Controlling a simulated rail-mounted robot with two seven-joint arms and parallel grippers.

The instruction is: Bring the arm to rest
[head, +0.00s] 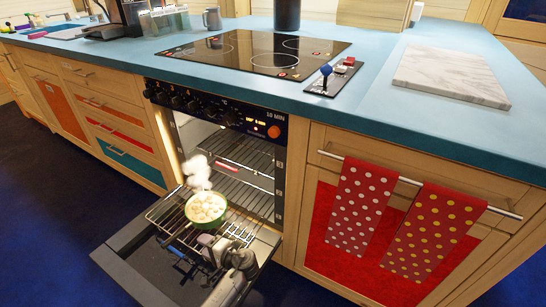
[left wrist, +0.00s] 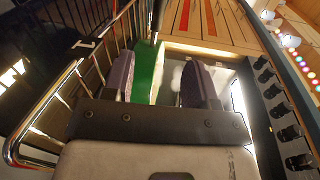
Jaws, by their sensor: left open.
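My left gripper (head: 213,245) is over the lowered oven door in the head view, just in front of a round green dish (head: 206,209). The dish holds pale, lumpy food, and white steam rises above it. It sits on the pulled-out wire rack (head: 170,211). In the left wrist view the two dark fingers (left wrist: 160,82) are apart, and green of the dish (left wrist: 147,72) shows between and beyond them. I cannot tell whether a finger touches the dish. My right gripper is in neither view.
The oven door (head: 135,270) is down, with the lit oven (head: 225,150) behind it. Above are a blue counter (head: 385,115), a hob (head: 255,52), a small control panel with a blue knob (head: 333,76) and a marble board (head: 452,74). Two dotted red towels (head: 362,207) hang at right.

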